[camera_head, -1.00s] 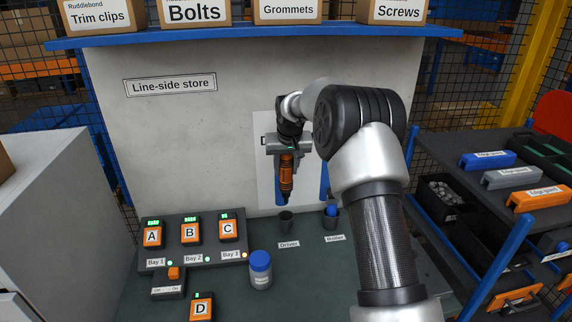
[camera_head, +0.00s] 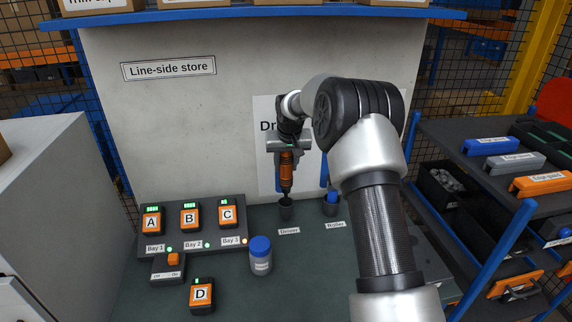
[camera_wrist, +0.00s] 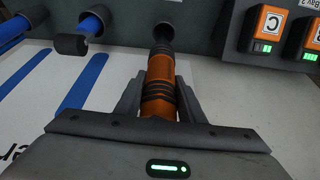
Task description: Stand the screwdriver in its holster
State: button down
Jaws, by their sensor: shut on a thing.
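My gripper (camera_head: 287,158) is shut on the screwdriver (camera_head: 286,172), which has an orange and black body. The screwdriver hangs about upright with its tip down. The dark cup-shaped holster (camera_head: 286,210) stands directly below it, behind the "Driver" label (camera_head: 289,231). The tip is at the holster's mouth; I cannot tell whether it is just above or slightly inside. In the wrist view my gripper's fingers (camera_wrist: 159,98) lie on both sides of the orange body (camera_wrist: 160,72), and the dark end points at the holster (camera_wrist: 163,31).
The roller's cup (camera_head: 332,208), holding a blue item, stands right of the holster. A blue-lidded jar (camera_head: 260,256) and the battery charger (camera_head: 193,243) are to the left. The store's back wall (camera_head: 180,130) is close behind. A cart (camera_head: 480,200) stands right.

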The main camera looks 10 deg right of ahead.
aim_at(286, 185)
jog(key=shift+f+b, duration=2.85)
jog(key=shift+f, duration=1.3)
jog(key=c, duration=1.2)
grip_release()
jog(key=shift+o, duration=0.5)
jog(key=shift+f, duration=0.15)
jog(key=v, duration=1.7)
jog(key=shift+r+b, duration=0.3)
jog(key=shift+r, duration=0.05)
